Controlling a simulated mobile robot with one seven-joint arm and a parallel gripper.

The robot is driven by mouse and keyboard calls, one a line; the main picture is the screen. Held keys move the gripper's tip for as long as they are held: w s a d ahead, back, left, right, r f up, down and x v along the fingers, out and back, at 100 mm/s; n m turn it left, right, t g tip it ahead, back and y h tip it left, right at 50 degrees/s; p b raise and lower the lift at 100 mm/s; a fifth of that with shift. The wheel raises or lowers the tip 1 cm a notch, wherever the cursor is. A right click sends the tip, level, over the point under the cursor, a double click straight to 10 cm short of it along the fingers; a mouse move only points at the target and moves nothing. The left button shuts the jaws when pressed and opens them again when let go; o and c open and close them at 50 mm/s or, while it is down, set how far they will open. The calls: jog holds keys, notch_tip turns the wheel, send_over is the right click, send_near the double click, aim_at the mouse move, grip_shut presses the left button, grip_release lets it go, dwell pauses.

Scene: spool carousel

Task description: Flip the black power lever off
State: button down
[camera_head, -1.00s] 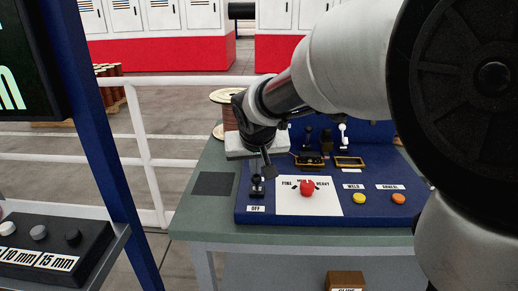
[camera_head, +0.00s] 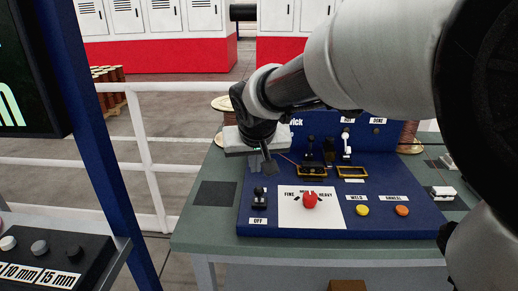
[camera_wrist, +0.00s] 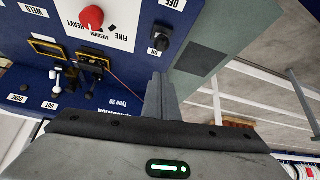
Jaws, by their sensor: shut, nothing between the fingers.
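The black power lever (camera_head: 259,198) stands on the left front of the blue control panel (camera_head: 330,222), behind a white OFF label (camera_head: 258,221). In the wrist view the lever (camera_wrist: 161,40) lies between the ON and OFF labels; its exact tilt is hard to tell. My gripper (camera_head: 268,167) hangs above and behind the lever, apart from it in the head view. Its fingers are shut together and empty. In the wrist view the gripper (camera_wrist: 158,82) points toward the panel with the lever just beyond the fingertips.
A red knob (camera_head: 310,201) sits on a white FINE/HEAVY plate right of the lever. Yellow (camera_head: 362,210) and orange (camera_head: 401,211) buttons are farther right. Black and white levers stand behind. A dark square (camera_head: 216,194) marks the otherwise bare table at left.

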jog(key=s+r, duration=0.4)
jog(key=s, duration=0.1)
jog(key=shift+s+d, duration=0.2)
